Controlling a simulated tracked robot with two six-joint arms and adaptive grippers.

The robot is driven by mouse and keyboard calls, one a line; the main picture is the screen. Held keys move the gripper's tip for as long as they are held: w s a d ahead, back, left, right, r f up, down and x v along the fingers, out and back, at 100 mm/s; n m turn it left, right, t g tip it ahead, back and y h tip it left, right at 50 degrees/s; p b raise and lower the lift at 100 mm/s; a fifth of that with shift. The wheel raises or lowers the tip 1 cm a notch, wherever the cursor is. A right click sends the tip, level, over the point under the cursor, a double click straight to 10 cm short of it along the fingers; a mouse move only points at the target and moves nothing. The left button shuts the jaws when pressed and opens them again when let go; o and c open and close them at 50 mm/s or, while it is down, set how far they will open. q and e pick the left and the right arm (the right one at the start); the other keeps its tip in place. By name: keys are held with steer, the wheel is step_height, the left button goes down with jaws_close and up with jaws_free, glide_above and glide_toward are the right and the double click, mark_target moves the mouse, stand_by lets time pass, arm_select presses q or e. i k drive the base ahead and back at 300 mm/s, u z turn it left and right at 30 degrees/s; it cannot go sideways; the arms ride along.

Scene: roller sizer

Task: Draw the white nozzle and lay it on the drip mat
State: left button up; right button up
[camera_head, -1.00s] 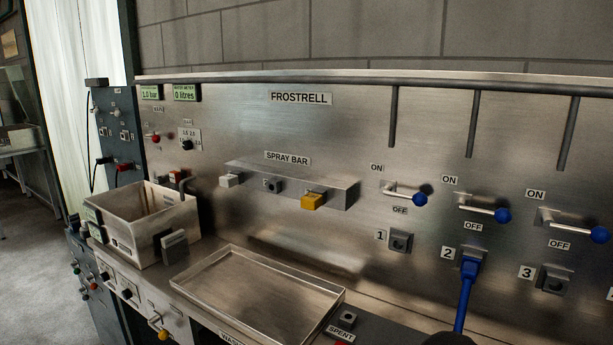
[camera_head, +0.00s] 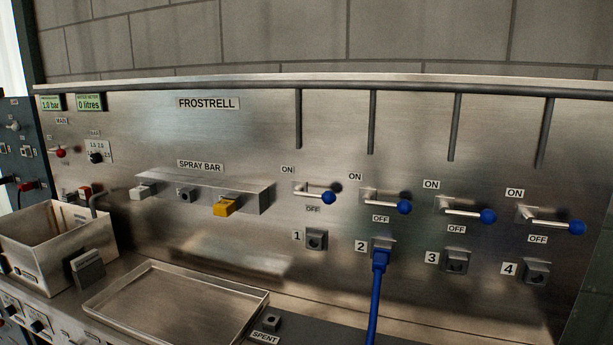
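The white nozzle (camera_head: 143,191) sits at the left end of the spray bar (camera_head: 262,198) on the steel panel. Neither of my grippers shows in the head view.
A steel basin (camera_head: 60,245) stands at the left. Several blue-knobbed levers (camera_head: 404,207) stick out at the right above numbered ports. A blue hose (camera_head: 376,300) hangs from port 2.

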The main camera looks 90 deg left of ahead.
mark_target(140, 193)
steer(key=u, duration=0.05)
steer(key=k, duration=1.65)
steer(key=z, duration=2)
steer(key=i, duration=0.1)
steer(key=u, duration=3.4)
steer(key=k, duration=0.85)
steer(key=u, duration=0.35)
steer(key=i, duration=0.55)
steer(key=u, duration=0.05)
